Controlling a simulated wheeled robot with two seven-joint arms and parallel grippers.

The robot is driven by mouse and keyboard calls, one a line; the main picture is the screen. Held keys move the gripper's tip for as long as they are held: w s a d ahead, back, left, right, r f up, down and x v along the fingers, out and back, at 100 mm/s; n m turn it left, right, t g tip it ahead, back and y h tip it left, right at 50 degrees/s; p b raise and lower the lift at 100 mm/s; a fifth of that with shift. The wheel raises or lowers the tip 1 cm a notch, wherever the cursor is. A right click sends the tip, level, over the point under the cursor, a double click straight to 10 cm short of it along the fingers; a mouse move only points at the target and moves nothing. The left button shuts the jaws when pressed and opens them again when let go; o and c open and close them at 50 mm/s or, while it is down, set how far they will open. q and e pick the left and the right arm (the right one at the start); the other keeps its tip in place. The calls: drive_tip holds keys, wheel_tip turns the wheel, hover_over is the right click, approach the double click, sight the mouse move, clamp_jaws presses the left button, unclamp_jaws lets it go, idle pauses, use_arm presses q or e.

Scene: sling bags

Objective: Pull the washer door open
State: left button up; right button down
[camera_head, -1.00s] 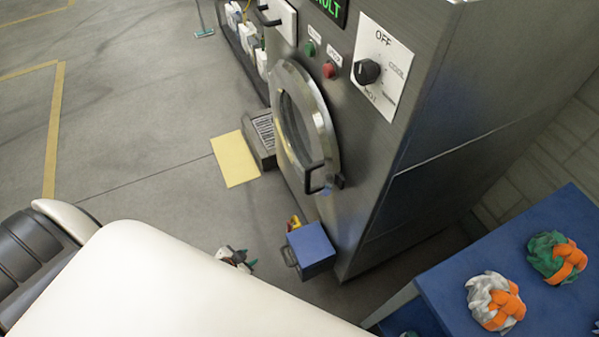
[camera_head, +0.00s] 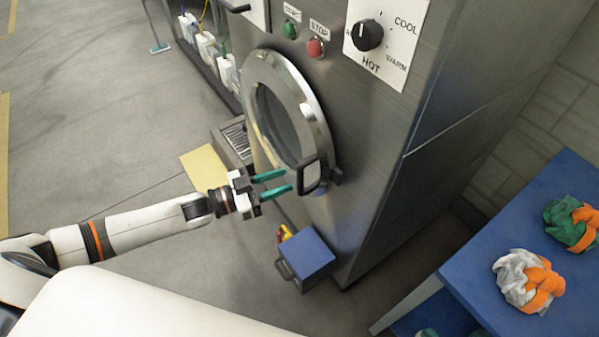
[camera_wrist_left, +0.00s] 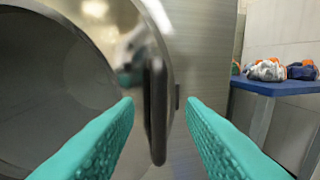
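The washer door (camera_head: 264,84) is a round metal ring with a dark window on the washer's front. It looks shut. Its dark loop handle (camera_head: 309,176) sits at the lower right of the ring. My left gripper (camera_head: 280,182) has green fingers, open and empty, pointing at the handle from just in front of it. In the left wrist view the handle (camera_wrist_left: 157,110) stands upright between the two open fingers, beyond or near their tips; I cannot tell whether they touch. The door ring (camera_wrist_left: 135,35) shows behind it. My right gripper is not in view.
A blue box (camera_head: 308,257) stands on the floor below the washer. A blue table (camera_head: 490,262) with sling bags (camera_head: 529,281) is at the right. The washer panel has a dial (camera_head: 368,36) and a red stop button (camera_head: 316,47).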

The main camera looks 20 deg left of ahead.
sight(300, 175)
use_arm(q)
drive_tip(key=x, duration=0.6)
drive_tip(key=shift+c, duration=0.6)
clamp_jaws()
drive_tip(key=shift+a, duration=0.1)
